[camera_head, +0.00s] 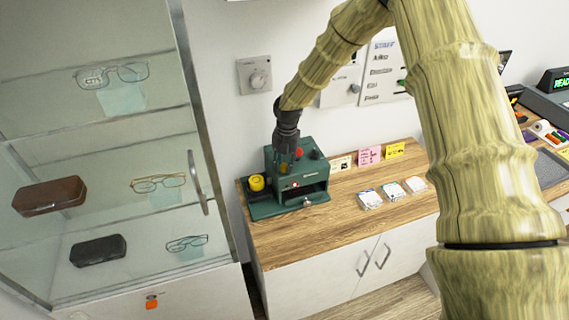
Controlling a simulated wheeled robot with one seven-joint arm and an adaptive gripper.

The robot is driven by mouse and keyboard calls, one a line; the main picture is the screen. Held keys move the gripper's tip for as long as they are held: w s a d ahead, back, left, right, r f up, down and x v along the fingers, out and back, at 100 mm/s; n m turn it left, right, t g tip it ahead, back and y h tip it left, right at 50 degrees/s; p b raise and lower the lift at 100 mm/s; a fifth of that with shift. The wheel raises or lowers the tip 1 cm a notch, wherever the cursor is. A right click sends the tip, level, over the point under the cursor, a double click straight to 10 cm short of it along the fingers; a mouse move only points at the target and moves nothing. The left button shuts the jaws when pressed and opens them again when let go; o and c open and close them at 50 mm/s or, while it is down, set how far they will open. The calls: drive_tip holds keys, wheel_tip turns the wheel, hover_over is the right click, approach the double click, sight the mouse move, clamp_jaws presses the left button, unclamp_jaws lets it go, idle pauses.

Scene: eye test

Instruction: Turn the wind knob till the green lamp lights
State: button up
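A dark green machine (302,190) stands on the wooden counter, with a dark slot in its front. A round yellow part (257,183) sits on the low left side of the machine, and a red part (299,153) is on its top. A small reddish light (296,184) shows on its front; I see no lit green lamp there. I cannot tell which part is the wind knob. My gripper (285,160) points down at the machine's top left, close to it. Its fingertips are too small and dark to tell open from shut, or whether they touch anything.
A glass cabinet (190,90) with eyeglasses and cases stands on the left, its handle (197,182) sticking out. A wall dial (258,76) is behind the machine. The counter front (300,238) is clear.

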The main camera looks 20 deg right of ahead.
drive_tip(key=shift+m, duration=0.3)
